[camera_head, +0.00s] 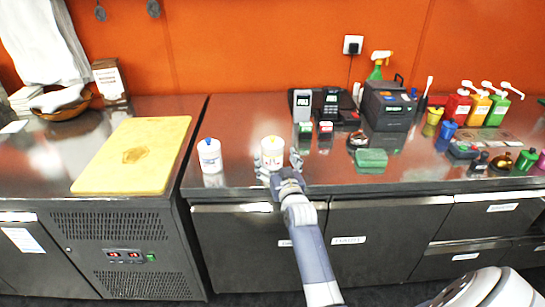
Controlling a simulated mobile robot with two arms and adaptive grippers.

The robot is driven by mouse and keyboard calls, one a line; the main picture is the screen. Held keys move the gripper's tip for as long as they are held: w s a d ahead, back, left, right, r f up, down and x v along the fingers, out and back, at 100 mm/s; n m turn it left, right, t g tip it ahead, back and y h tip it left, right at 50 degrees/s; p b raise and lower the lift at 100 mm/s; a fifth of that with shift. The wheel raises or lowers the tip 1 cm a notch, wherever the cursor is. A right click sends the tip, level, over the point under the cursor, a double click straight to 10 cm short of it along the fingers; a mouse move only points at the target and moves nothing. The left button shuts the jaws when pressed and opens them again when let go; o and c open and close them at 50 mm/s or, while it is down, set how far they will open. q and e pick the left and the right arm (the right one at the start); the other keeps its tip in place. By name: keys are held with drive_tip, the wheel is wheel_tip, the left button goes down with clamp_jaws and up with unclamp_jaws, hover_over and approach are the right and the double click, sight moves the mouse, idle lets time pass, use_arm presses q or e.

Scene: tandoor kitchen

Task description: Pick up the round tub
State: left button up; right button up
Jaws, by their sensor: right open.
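Two white round tubs stand on the dark counter (240,125). One tub (272,147) has a yellowish top, and the other tub (209,157), to its left, has a blue spot on top. My right gripper (278,168) is open at the near side of the tub with the yellowish top. Its fingers overlap the lower part of that tub in the view. I cannot tell whether they touch it. My left gripper is not in view.
A yellow cutting board (140,155) lies on the left counter. Behind and right stand handheld devices (331,103), a dark printer-like machine (388,106) and a green sponge-like block (371,157). Several pump bottles (478,106) stand at the right. Counter between the two tubs is clear.

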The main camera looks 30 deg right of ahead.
drive_tip(key=x, duration=0.4)
drive_tip(key=shift+r, duration=0.1)
drive_tip(key=c, duration=1.4)
